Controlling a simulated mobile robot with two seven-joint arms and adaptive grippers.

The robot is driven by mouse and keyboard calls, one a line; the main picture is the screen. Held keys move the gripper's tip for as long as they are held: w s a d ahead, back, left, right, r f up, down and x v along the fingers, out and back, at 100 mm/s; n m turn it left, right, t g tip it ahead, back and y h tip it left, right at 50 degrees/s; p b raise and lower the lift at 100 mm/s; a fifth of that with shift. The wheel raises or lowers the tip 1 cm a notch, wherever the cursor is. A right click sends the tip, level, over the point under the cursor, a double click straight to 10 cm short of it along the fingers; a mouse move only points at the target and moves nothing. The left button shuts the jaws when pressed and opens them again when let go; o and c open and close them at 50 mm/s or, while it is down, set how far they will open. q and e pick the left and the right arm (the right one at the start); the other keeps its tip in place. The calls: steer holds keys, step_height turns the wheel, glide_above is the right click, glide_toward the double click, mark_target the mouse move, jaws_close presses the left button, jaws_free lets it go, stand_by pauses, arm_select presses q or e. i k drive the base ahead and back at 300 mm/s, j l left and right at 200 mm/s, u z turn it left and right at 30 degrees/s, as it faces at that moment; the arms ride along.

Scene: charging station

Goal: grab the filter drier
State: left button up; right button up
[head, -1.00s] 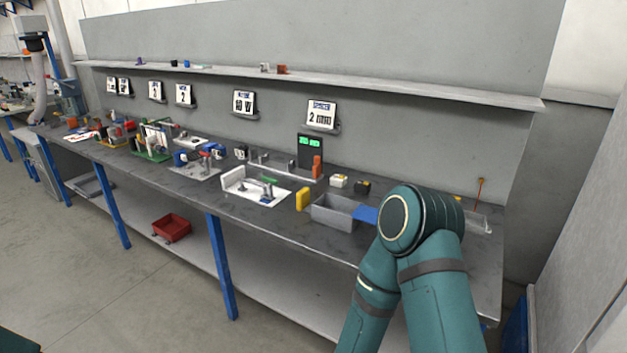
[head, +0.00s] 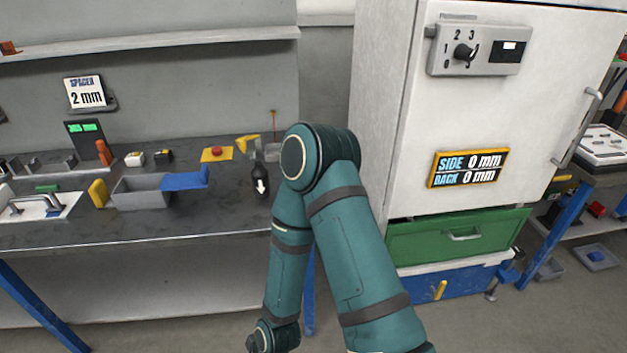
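A small black bottle-shaped part with a white arrow (head: 260,183), which looks like the filter drier, stands on the grey workbench (head: 225,208) near its right end. It is just left of my bent arm, and nothing holds it. My arm rises from the bottom right to its elbow and folds down in front of the bench. Its wrist end reaches the bottom edge of the picture, and its gripper is out of view. My other gripper is not in view either.
A grey bin (head: 141,193) with a blue piece (head: 185,180) beside it, a yellow block (head: 98,193) and a red button on a yellow plate (head: 216,154) are on the bench. A white cabinet (head: 400,120) with a green drawer (head: 455,236) stands to the right.

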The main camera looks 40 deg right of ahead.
mark_target(260, 174)
steer(key=z, duration=0.9)
steer(key=i+j, duration=0.1)
steer(key=i, duration=0.35)
steer(key=i+z, duration=0.4)
steer(key=i+j+z, duration=0.15)
steer(key=z, duration=0.25)
